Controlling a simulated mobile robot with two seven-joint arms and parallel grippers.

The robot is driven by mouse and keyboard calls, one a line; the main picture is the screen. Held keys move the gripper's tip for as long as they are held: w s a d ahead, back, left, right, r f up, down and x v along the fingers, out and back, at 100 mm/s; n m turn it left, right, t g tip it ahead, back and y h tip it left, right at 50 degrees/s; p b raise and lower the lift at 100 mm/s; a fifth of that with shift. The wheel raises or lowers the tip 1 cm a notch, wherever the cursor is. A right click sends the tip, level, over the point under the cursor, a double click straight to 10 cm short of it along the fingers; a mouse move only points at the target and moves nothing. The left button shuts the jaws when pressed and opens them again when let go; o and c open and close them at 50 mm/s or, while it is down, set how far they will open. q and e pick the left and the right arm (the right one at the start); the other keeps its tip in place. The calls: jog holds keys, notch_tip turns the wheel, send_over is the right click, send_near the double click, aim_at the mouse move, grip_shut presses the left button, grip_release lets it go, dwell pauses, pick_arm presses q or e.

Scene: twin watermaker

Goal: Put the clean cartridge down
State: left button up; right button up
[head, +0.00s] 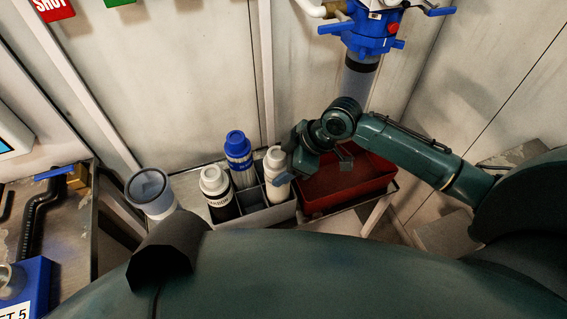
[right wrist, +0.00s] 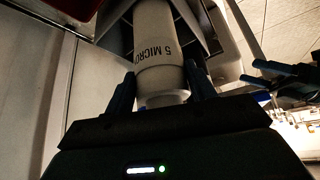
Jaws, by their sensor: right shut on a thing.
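The clean cartridge (head: 276,167) is a white cylinder; in the right wrist view it (right wrist: 155,45) bears the print "5 MICRO", cut off at the edge. My right gripper (head: 285,176) is shut on it near its capped end, with one dark blue finger on each side in the right wrist view (right wrist: 158,88). The cartridge stands about upright at the right-hand compartment of a grey rack (head: 264,217), and its lower part is hidden by the rack walls. I cannot tell whether it touches the rack floor. My left gripper is not in view.
A blue-capped bottle (head: 238,160) and a black bottle with white cap (head: 217,195) stand in the other rack compartments. A red bin (head: 345,182) is right of the rack. A blue-headed filter housing (head: 370,35) hangs above.

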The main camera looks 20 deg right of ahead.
jog(key=o, duration=1.4)
jog(key=v, duration=1.2)
jog(key=shift+r, duration=0.1)
jog(key=shift+s, duration=0.1)
